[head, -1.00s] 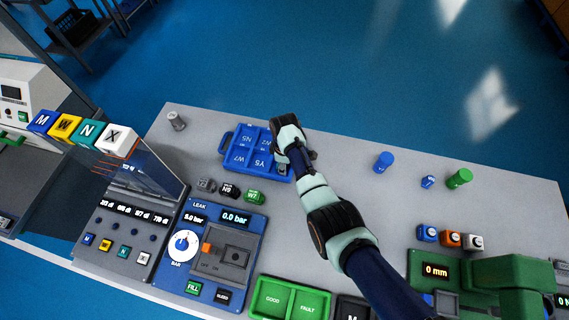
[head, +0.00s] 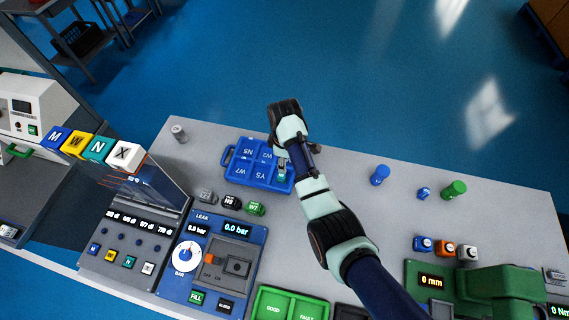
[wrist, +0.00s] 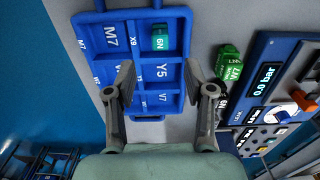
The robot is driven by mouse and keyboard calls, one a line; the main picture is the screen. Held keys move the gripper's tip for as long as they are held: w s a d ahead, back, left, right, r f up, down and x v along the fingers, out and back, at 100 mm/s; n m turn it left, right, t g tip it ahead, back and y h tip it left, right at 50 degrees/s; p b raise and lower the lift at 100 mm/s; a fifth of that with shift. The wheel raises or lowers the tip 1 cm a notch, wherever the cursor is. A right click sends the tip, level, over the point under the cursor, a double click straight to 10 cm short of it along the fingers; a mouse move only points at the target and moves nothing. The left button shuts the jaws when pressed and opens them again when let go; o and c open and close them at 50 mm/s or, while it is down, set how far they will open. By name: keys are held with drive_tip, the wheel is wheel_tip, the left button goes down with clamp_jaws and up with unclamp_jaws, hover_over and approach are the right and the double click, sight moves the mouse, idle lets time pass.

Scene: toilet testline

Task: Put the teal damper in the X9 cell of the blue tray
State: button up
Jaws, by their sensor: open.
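The blue tray (head: 229,176) lies on the grey bench in the head view. It also fills the upper middle of the wrist view (wrist: 185,22). The teal damper (wrist: 160,38) sits inside a cell at the tray's upper right in the wrist view. An X9 mark shows beside that cell's lower left corner, but I cannot tell for certain which cell it names. In the head view the damper (head: 281,173) shows at the tray's right end, below my gripper. My gripper (wrist: 150,80) is open and empty, its fingers spread over the tray, apart from the damper.
A green W7 part (head: 254,208), a dark N9 part (head: 231,201) and a grey part (head: 207,196) stand between the tray and the leak panel (head: 215,250). A grey cylinder (head: 179,133) stands left. Blue (head: 380,175) and green (head: 454,190) cylinders stand right.

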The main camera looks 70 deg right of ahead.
idle(0.4)
drive_tip(key=w+a+r+t+h, duration=0.1)
drive_tip(key=w+a+r+t, duration=0.35)
drive_tip(key=a, duration=0.75)
drive_tip(key=w+a+r+t+h, duration=0.2)
drive_tip(key=w+a+r, duration=0.3)
drive_tip(key=w+a, duration=0.6)
drive_tip(key=s+a+r+t+y, duration=0.1)
drive_tip(key=s+a+r+t, duration=0.2)
drive_tip(key=a+r, duration=0.3)
drive_tip(key=s+a+r+m+t+y, duration=0.1)
drive_tip(key=s+a+r+t+y, duration=0.1)
drive_tip(key=a+r, duration=0.5)
drive_tip(key=s+a+t, duration=0.1)
drive_tip(key=s+a, duration=0.1)
drive_tip(key=a, duration=0.4)
drive_tip(key=shift+r, duration=0.25)
